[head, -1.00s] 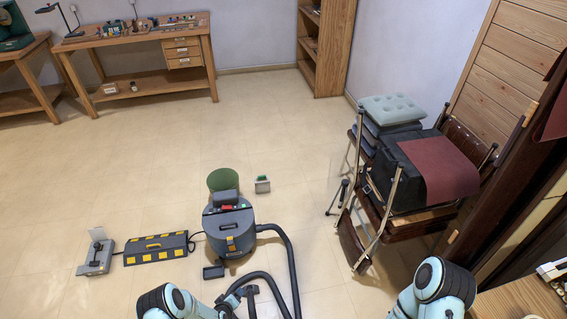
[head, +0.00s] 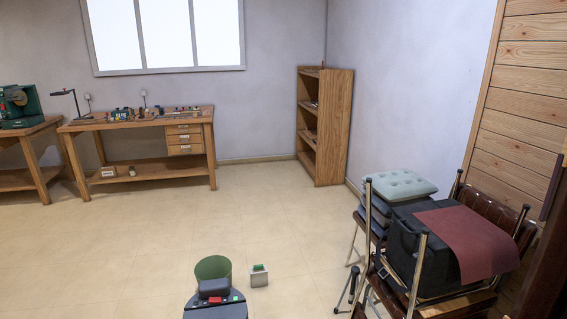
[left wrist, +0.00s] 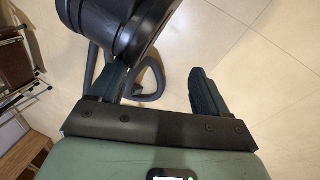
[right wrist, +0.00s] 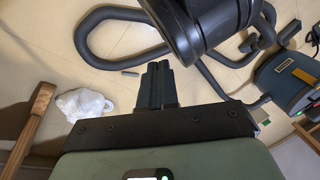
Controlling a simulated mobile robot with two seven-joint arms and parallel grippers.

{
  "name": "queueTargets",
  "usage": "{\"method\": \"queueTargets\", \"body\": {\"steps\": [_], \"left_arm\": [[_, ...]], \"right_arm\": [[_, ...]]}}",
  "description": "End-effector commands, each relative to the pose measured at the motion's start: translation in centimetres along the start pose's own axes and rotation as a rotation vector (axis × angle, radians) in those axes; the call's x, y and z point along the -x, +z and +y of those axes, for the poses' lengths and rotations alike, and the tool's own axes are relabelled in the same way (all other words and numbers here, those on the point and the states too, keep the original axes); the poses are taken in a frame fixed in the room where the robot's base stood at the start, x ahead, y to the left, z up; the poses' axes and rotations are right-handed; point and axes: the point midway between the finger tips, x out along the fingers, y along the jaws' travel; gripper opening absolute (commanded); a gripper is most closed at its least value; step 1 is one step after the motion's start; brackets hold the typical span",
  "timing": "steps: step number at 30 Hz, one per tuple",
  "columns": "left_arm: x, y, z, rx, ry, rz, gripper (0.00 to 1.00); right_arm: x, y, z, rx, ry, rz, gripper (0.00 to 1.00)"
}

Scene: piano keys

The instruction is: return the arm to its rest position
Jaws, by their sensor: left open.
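Neither arm shows in the head view now. In the left wrist view my left gripper (left wrist: 157,72) has its two dark fingers wide apart, with nothing between them and tiled floor and a grey hose below. In the right wrist view my right gripper (right wrist: 157,68) has its fingers together, with no object seen in them. A dark rounded part of my own arm covers the top of both wrist views.
A vacuum cleaner (head: 215,306) stands at the bottom centre beside a green bin (head: 213,268); its hose (right wrist: 83,45) loops on the floor. Stacked chairs (head: 425,300) with a black case (head: 405,245) stand at right. A workbench (head: 140,123) and shelf (head: 337,130) line the back.

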Motion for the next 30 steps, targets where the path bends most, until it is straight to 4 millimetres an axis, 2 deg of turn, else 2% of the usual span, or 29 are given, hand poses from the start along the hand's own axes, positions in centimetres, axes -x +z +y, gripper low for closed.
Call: {"method": "queueTargets", "body": {"steps": [1, 8, 12, 18, 23, 30], "left_arm": [[2.4, 0.5, 0.6, -0.003, 0.004, -0.012, 0.77], [8.7, 3.0, 2.5, -0.016, 0.016, -0.093, 0.77], [13.4, 4.6, 4.1, -0.028, 0.023, -0.163, 0.77], [18.6, 5.8, 6.1, -0.044, 0.032, -0.241, 0.77], [20.4, 6.2, 6.8, -0.05, 0.035, -0.271, 0.77], [20.4, 6.4, 6.8, -0.05, 0.034, -0.278, 0.77]], "right_arm": [[2.4, 0.5, -0.7, 0.003, -0.004, -0.011, 0.0], [8.7, 3.0, -2.5, 0.017, -0.015, -0.095, 0.0], [13.5, 4.7, -4.1, 0.029, -0.023, -0.165, 0.0], [18.7, 5.9, -6.1, 0.045, -0.031, -0.244, 0.0], [20.5, 6.2, -6.8, 0.052, -0.035, -0.273, 0.0], [20.4, 6.5, -6.8, 0.052, -0.034, -0.281, 0.0]]}}
